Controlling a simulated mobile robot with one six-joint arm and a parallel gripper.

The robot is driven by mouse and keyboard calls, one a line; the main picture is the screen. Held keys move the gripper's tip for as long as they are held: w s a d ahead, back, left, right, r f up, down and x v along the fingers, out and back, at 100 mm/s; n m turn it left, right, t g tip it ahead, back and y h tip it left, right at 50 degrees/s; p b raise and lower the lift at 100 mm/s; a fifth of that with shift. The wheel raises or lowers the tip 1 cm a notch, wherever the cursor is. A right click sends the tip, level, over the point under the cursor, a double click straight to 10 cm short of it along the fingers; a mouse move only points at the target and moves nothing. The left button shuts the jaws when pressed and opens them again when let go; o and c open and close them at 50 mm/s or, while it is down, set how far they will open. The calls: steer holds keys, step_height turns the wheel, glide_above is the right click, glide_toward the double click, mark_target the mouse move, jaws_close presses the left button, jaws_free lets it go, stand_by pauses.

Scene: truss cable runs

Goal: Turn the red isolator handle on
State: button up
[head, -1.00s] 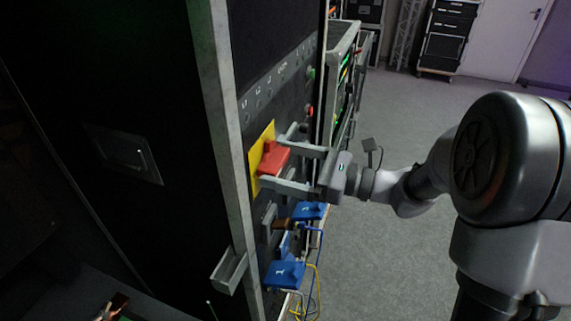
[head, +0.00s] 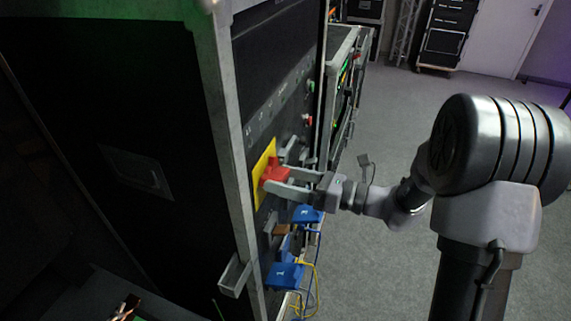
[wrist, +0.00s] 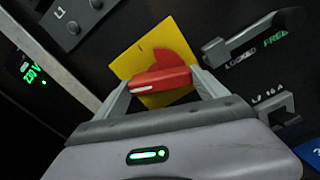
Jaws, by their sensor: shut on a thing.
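The red isolator handle (head: 274,174) sits on a square yellow plate (head: 264,160) on the dark panel face. In the wrist view the red handle (wrist: 160,80) lies across the yellow plate (wrist: 148,45), with a red round part behind it and a white mark near its left end. My gripper (head: 271,180) reaches in from the right, with one finger on each side of the handle. In the wrist view my gripper (wrist: 161,82) is shut on the handle at its two ends. The handle's pointing position is hard to read.
A grey lever (wrist: 250,40) marked LOCKED and FREE stands close beside the right finger. Blue connectors (head: 285,275) with yellow and blue cables hang below. A grey bracket (head: 235,273) juts out at lower left. Open floor (head: 390,270) lies right of the panel.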

steer(key=m+p, duration=0.3)
steer(key=p, duration=0.2)
steer(key=shift+r+m, duration=0.3)
steer(key=shift+m, duration=0.1)
steer(key=m+p, duration=0.3)
steer(key=p, duration=0.1)
steer(key=shift+m+p, duration=0.3)
steer(key=shift+p, duration=0.05)
steer(key=m+p, duration=0.3)
steer(key=shift+f, duration=0.15)
steer(key=shift+f+m+p, duration=0.1)
steer(key=shift+m+p, duration=1.1)
steer(key=shift+m, duration=0.2)
steer(key=shift+f+m, duration=0.1)
steer(key=shift+m, duration=0.2)
steer(key=o, duration=1.3)
steer(key=shift+d, duration=0.15)
